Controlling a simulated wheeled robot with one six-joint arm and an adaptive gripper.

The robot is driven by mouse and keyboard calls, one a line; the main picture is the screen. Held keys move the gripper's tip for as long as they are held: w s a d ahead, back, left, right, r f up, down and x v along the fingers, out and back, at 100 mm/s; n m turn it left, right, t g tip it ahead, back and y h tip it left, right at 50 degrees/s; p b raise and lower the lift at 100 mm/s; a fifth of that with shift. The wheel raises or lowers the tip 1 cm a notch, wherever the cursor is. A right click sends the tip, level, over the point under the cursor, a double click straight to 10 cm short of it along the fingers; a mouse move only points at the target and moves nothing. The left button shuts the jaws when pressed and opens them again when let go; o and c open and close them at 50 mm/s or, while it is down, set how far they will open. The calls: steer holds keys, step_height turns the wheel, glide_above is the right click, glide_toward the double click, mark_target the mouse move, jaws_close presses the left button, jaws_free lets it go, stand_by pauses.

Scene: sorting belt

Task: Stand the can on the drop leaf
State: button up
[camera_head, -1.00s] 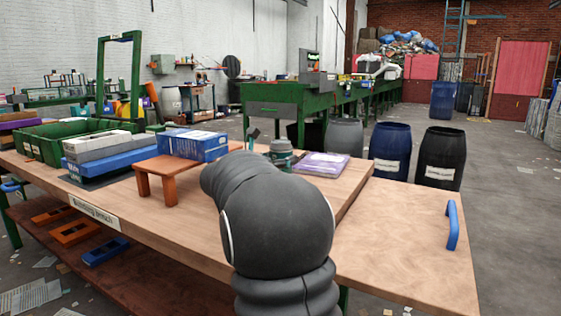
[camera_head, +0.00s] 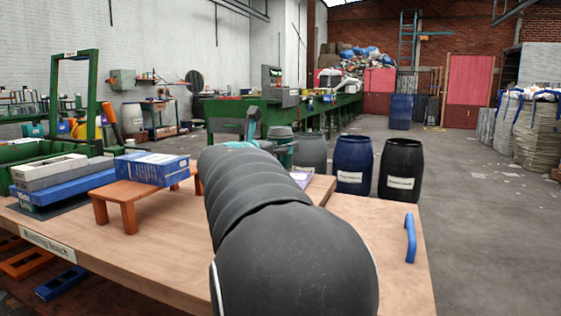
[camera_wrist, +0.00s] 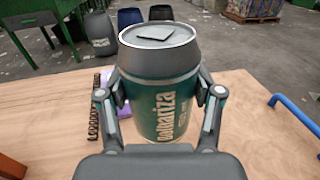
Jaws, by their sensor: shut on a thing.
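The can (camera_wrist: 158,66) is dark teal with a grey shoulder and lid and pale lettering. In the wrist view it is upright between the two fingers of my gripper (camera_wrist: 160,94), which is shut on its sides. The can also shows in the head view (camera_head: 283,150), past my arm, which hides part of it and the gripper. The drop leaf (camera_head: 375,230) is the pale wooden panel at the bench's right end, with a blue handle (camera_head: 410,238).
A low wooden stand (camera_head: 122,195) bears a blue box (camera_head: 151,168). Long boxes lie further left. The visible leaf is bare. Dark barrels (camera_head: 353,165) stand beyond.

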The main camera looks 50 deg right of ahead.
steer(key=s+d+f+m+g+p, duration=0.1)
steer(key=s+d+m+g, duration=0.25)
steer(key=s+d, duration=0.8)
steer(key=s+d+f+m+g+p, duration=0.15)
steer(key=s+d+g, duration=0.35)
steer(key=s+d, duration=0.65)
steer(key=shift+n+t, duration=0.3)
steer(key=shift+t, duration=0.55)
steer(key=shift+w+a+f, duration=0.4)
steer(key=shift+w+f, duration=1.3)
steer(key=shift+f, duration=0.1)
steer(key=shift+w+a+f, duration=0.45)
steer(key=shift+w+f, duration=1.2)
steer(key=shift+f, duration=0.15)
steer(key=shift+w+a+f, duration=0.4)
steer(key=shift+w+f, duration=1.3)
steer(key=shift+f, duration=0.1)
steer(key=shift+f, duration=0.15)
steer(key=o, duration=0.8)
steer(key=shift+c, duration=0.2)
steer(key=shift+r, duration=0.2)
